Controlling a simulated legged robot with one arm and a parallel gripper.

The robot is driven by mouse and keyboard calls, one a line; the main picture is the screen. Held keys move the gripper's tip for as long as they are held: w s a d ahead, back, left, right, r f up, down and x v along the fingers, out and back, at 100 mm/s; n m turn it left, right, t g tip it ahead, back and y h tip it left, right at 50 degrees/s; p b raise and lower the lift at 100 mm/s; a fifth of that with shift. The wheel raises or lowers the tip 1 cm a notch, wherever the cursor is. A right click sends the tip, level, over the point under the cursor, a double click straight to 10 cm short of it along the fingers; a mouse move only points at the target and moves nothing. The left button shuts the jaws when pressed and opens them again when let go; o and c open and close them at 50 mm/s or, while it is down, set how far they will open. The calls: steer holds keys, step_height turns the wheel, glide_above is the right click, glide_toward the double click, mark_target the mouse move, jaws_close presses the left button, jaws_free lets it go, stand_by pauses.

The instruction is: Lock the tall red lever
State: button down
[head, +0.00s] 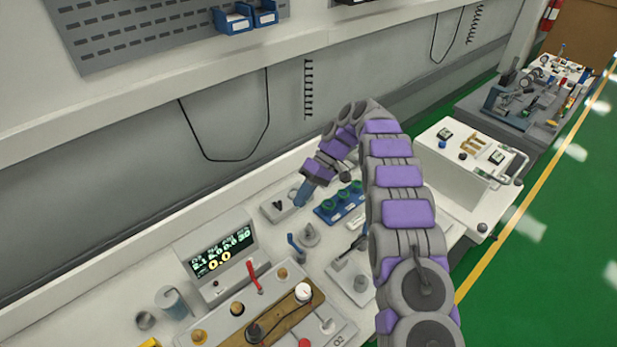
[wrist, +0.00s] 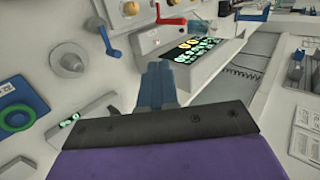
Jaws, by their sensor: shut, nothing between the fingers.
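The tall red lever (head: 254,276) stands upright on the wooden-topped panel in front of the digital display unit (head: 220,250). In the wrist view the red lever (wrist: 170,20) shows at the top, beside the lit display (wrist: 190,52). My gripper (head: 299,198) has its blue fingers shut and empty, to the upper right of the red lever and well apart from it. In the wrist view the closed fingers (wrist: 160,78) point toward the display unit. A blue lever (head: 294,246) stands between my gripper and the red lever; it also shows in the wrist view (wrist: 106,38).
A grey cone-shaped knob (head: 310,236) stands beside the blue lever. A blue tray with green rings (head: 340,202) lies right of my gripper. A metal cylinder (head: 172,302) stands left of the panel.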

steer(key=p+v, duration=0.3)
steer(key=p, duration=0.6)
steer(key=shift+w+d+r, duration=0.1)
steer(key=shift+r, duration=0.15)
steer(key=shift+f, duration=0.1)
steer(key=shift+d, duration=0.1)
stand_by(0.3)
